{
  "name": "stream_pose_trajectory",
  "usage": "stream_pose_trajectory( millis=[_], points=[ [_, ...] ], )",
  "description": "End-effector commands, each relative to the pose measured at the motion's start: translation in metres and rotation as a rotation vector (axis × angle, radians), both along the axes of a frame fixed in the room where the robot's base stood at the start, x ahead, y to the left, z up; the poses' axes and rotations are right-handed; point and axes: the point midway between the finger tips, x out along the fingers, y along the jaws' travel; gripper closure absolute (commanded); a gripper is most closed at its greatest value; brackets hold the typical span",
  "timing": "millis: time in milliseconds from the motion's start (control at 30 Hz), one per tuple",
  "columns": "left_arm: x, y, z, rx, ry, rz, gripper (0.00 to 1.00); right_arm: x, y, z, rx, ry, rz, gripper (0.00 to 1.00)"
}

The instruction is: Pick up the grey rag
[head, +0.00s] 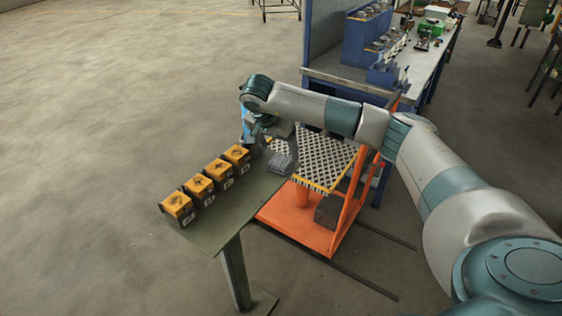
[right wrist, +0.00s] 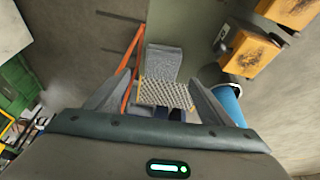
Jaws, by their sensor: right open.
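The grey rag (head: 281,163) lies folded at the right end of the narrow green-grey table (head: 232,205). In the right wrist view the rag (right wrist: 163,62) shows as a grey folded pad ahead of the fingertips. My right gripper (head: 277,140) is above and just beyond the rag, partly hidden by its own wrist in the head view. In the right wrist view its two fingers (right wrist: 160,84) are spread apart with nothing between them. My left gripper is in neither view.
Several orange-and-black boxes (head: 200,187) stand in a row on the table. A blue cup (right wrist: 230,101) stands beside the right finger in the wrist view. An orange cart (head: 300,205) with a perforated top (head: 325,160) is beside the table. A blue workbench (head: 345,75) stands behind.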

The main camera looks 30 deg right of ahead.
Motion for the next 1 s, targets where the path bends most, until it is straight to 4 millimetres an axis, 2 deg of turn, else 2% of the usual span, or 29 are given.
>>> stream_pose_trajectory(
  millis=[300, 467, 733, 900, 1000],
  points=[
    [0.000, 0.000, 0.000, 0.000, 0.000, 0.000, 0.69, 0.000, 0.000, 0.000, 0.000, -0.001, 0.000, 0.25],
    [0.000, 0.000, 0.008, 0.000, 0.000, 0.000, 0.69, 0.002, -0.002, -0.004, 0.001, 0.000, 0.000, 0.25],
    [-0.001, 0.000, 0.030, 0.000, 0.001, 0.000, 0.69, 0.008, -0.009, -0.028, 0.001, 0.003, -0.001, 0.25],
    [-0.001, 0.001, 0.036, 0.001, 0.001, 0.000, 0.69, 0.011, -0.015, -0.045, 0.001, 0.000, -0.001, 0.25],
    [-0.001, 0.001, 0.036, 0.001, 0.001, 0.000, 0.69, 0.011, -0.016, -0.048, 0.000, 0.000, 0.000, 0.25]
  ],
)
